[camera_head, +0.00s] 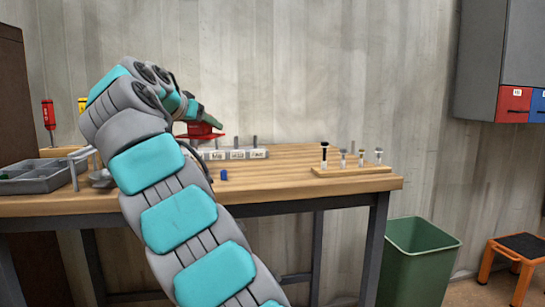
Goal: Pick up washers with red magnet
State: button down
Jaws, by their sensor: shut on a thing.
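My gripper (209,118) is above the back part of the wooden workbench (290,185), left of centre, partly hidden behind my arm. It is shut on the red magnet (203,130), which shows as a red shape just under the fingers. The magnet is in front of or over a pale labelled block with upright pegs (237,154). I cannot make out washers for certain; any near the magnet are too small or hidden by my arm.
A grey divided tray (42,186) is at the bench's left. A small blue object (224,175) lies mid-bench. A wooden board with several upright pins (350,171) stands at the right. A green bin (418,262) and an orange stool (514,262) are on the floor. The front right benchtop is clear.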

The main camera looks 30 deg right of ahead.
jog(key=shift+r+p, duration=2.2)
jog(key=shift+r, duration=0.35)
